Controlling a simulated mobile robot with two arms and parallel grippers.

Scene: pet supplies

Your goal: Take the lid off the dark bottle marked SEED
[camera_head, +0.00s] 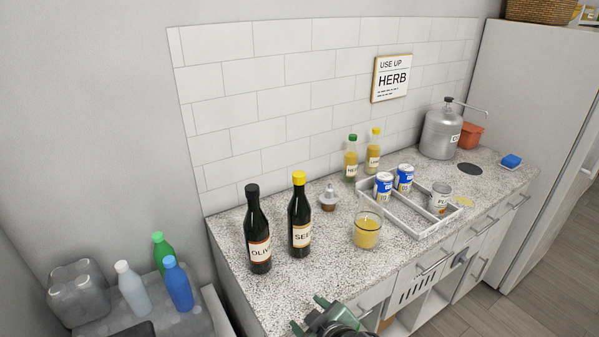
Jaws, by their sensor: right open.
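The dark bottle marked SEE, its label partly turned away (300,234), stands upright on the speckled counter (255,297). Its yellow lid (299,178) is on its neck. A similar dark bottle with a black lid, marked OLIV (259,250), stands just to its left. My right gripper (308,314) is at the bottom edge of the head view, in front of the counter's near edge, with its jaws open and empty. It is well below the SEED bottle and apart from it. My left gripper does not show.
A glass of yellow contents (367,231) and a small brown-and-white shaker (328,198) stand right of the bottle. A lower shelf with bottles (178,286) is at left.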

